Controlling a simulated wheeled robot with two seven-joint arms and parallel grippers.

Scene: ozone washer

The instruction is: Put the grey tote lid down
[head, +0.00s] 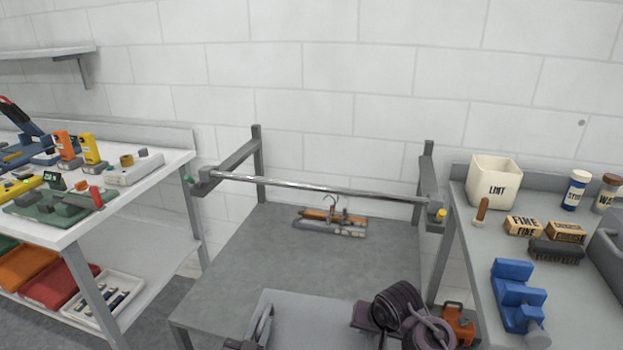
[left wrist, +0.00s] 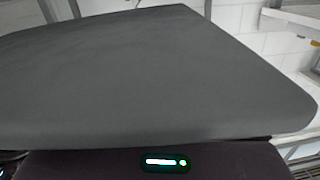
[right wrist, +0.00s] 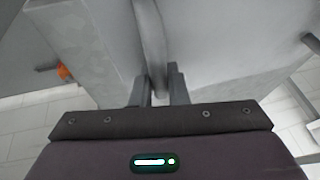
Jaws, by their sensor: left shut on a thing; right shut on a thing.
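The grey tote lid (head: 310,315) is a flat panel at the bottom middle of the head view, over the near part of the grey table (head: 290,240). My left gripper (head: 250,339) shows only partly at the lid's left end, shut on it. In the left wrist view a dark grey panel, seemingly the lid (left wrist: 150,80), hides the fingers. My right gripper (right wrist: 158,90) is shut on a grey bar-like grip of the lid (right wrist: 95,45); its purple body covers the lid's right end in the head view. Whether the lid touches the table cannot be told.
A metal bar (head: 320,188) spans two posts above the table. A tool with orange and grey parts (head: 332,221) lies at its back. A cluttered white bench (head: 140,185) stands left, a grey bench (head: 480,255) right. An orange item (head: 459,322) is low at right. The table's middle is clear.

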